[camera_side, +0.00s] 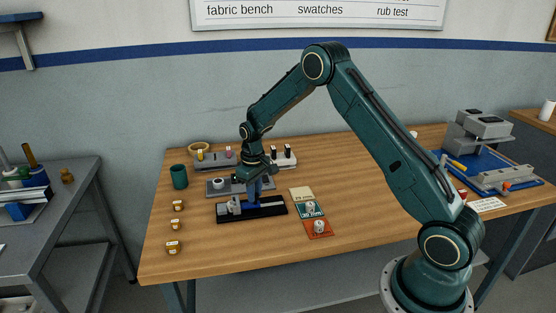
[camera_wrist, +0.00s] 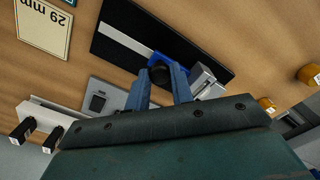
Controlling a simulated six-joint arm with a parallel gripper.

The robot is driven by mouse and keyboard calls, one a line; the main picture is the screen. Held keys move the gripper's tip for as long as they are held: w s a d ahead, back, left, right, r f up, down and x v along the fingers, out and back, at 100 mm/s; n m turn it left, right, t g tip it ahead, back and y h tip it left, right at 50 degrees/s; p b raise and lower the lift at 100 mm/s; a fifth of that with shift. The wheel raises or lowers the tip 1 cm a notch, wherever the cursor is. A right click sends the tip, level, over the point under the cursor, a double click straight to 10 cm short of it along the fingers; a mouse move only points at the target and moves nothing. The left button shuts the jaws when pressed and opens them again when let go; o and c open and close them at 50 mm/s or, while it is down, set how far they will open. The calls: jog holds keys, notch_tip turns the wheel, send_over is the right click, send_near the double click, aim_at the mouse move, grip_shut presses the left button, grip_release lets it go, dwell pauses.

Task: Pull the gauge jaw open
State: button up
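The gauge has a black base (camera_side: 268,211) with a pale rail (camera_wrist: 122,42). At one end is a silver end block (camera_wrist: 208,79). A blue jaw (camera_wrist: 170,60) with a dark round knob (camera_wrist: 160,76) sits on the rail, close beside the silver block. My gripper (camera_side: 254,190) points down at the jaw. In the wrist view my gripper's blue-grey fingers (camera_wrist: 161,82) flank the knob, which fills the space between them. The contact faces are partly hidden. In the side view my gripper and wrist partly cover the jaw.
Behind the gauge is a grey tray (camera_side: 215,187), with a long grey rack (camera_side: 213,163) farther back. A green cup (camera_side: 179,176) and several small jars (camera_side: 173,247) stand left. Coloured cards (camera_side: 300,193) lie right, one reading 29 mm (camera_wrist: 42,27). The front table is clear.

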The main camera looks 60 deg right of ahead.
grip_shut()
jog(key=shift+s+d, duration=1.5)
jog(key=shift+d, duration=0.05)
jog(key=o, duration=0.6)
grip_release()
jog(key=shift+c, duration=0.2)
jog(key=shift+o, duration=0.6)
jog(key=shift+r, duration=0.1)
